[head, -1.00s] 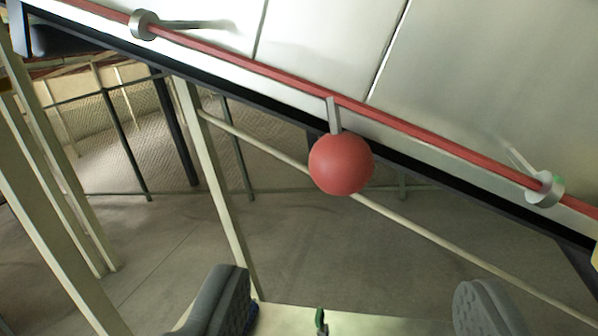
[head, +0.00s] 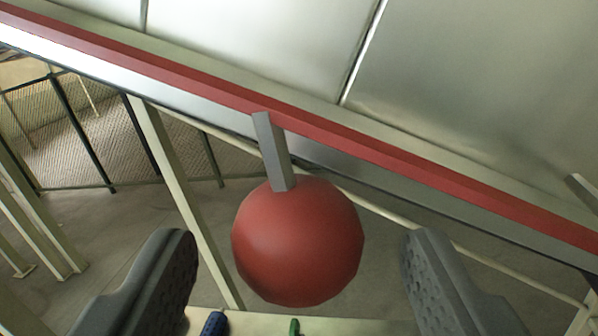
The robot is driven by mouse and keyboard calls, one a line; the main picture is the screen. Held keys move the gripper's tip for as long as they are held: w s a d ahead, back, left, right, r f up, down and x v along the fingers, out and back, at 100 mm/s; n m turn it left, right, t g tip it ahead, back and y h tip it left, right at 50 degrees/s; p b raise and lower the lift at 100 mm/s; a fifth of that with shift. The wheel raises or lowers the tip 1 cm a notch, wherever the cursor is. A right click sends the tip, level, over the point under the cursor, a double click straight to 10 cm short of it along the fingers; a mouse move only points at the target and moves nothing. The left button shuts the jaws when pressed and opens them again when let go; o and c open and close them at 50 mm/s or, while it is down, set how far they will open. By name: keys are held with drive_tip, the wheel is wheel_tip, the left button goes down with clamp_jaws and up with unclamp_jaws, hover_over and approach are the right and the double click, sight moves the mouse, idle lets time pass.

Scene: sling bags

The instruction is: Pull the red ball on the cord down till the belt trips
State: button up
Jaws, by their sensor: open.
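The red ball (head: 298,245) hangs by a short grey link (head: 274,152) from the red cord (head: 330,135), which slants down to the right across the view. My gripper (head: 298,262) is open, with one grey padded finger on each side of the ball. Gaps show between the ball and both fingers in the picture, so neither looks to be touching it. How far the ball lies in depth between the fingertips is hard to tell.
A pale metal panelled side (head: 250,45) of the conveyor runs behind and above the cord. Below are a pale post (head: 185,200), dark railings (head: 80,130) and open grey floor (head: 380,245). Small blue (head: 214,325) and green (head: 294,327) things show at the bottom edge.

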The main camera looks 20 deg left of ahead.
sight(299, 297)
drive_tip(key=shift+w+a+p, duration=0.15)
drive_tip(key=shift+w+p, duration=0.1)
drive_tip(key=shift+w, duration=0.6)
drive_tip(key=shift+w+a+p, duration=0.1)
drive_tip(key=shift+w+p, duration=0.15)
drive_tip(key=shift+w, duration=0.55)
drive_tip(key=shift+f, duration=0.1)
clamp_jaws()
